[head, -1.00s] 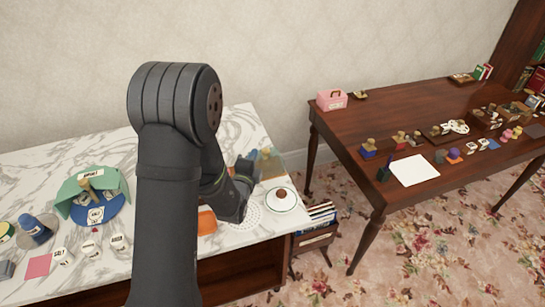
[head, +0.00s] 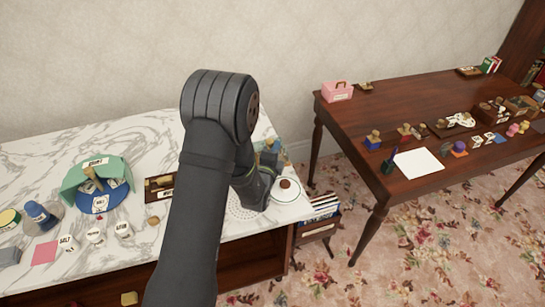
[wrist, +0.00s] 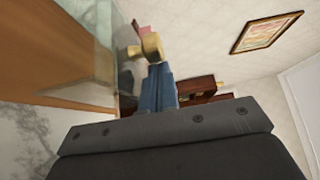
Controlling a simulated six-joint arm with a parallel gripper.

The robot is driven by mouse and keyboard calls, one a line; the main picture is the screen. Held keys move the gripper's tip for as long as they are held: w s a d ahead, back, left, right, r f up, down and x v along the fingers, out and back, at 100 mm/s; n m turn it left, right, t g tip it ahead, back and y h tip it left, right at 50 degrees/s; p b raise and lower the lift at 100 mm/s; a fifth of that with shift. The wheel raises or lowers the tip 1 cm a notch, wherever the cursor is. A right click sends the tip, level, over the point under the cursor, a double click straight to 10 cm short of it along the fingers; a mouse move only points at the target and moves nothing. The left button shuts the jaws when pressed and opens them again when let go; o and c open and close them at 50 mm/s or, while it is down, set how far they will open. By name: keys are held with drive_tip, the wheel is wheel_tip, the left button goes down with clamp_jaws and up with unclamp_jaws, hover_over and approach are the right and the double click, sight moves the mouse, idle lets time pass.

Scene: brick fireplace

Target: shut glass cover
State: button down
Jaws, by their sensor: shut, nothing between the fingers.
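In the head view my gripper (head: 252,188) is low over the right end of the marble counter, largely hidden behind my arm. In the head view my arm hides most of that area.
A white round dish with a brown knob (head: 289,186) is just right of my gripper. The marble counter (head: 60,150) holds several items at left. A dark wooden table (head: 440,95) stands at right.

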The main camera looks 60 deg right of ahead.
drive_tip(key=shift+d, duration=0.4)
drive_tip(key=w+a, duration=0.8)
drive_tip(key=shift+w, duration=0.1)
drive_tip(key=shift+w+a, duration=0.3)
drive_tip(key=shift+a, duration=0.2)
drive_tip(key=a, duration=0.3)
drive_tip(key=s+a, duration=0.1)
drive_tip(key=a, duration=0.2)
drive_tip(key=s+a, duration=0.1)
drive_tip(key=a, duration=0.2)
drive_tip(key=shift+s+a, duration=0.1)
drive_tip(key=shift+a, duration=0.05)
